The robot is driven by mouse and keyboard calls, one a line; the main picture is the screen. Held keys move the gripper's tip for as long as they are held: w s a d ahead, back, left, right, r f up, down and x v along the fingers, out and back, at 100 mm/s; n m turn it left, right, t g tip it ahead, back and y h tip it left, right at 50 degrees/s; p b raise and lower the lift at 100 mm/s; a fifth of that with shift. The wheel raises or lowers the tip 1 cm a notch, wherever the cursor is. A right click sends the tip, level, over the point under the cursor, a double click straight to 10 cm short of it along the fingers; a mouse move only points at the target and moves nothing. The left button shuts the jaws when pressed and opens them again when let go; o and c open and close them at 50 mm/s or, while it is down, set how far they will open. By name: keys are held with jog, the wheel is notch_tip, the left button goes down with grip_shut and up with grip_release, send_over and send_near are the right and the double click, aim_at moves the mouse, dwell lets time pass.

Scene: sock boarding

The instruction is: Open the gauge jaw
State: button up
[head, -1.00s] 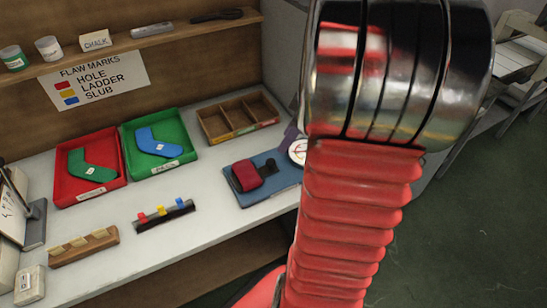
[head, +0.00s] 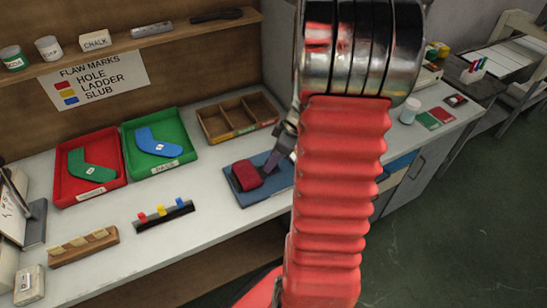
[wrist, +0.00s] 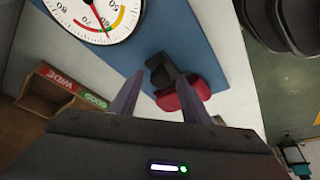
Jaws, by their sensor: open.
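The gauge has a blue base plate (head: 232,190) on the bench. A rounded red block (head: 246,175) sits on the plate; it also shows in the wrist view (wrist: 187,95). A black part (wrist: 158,68) stands against the red block, and I cannot tell which piece is the jaw. The white dial (wrist: 98,12) with its red needle shows in the wrist view; my arm hides it in the head view. My gripper (wrist: 159,78) is open, its two fingertips apart on either side of the black part in the picture. I cannot tell whether they touch it.
A divided wooden tray (head: 238,118) stands behind the gauge. A red tray (head: 90,165) and a green tray (head: 160,142) hold sock shapes to the left. A rack with coloured tabs (head: 163,214) lies in front of them.

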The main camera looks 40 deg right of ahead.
jog(key=shift+c, duration=0.4)
grip_shut()
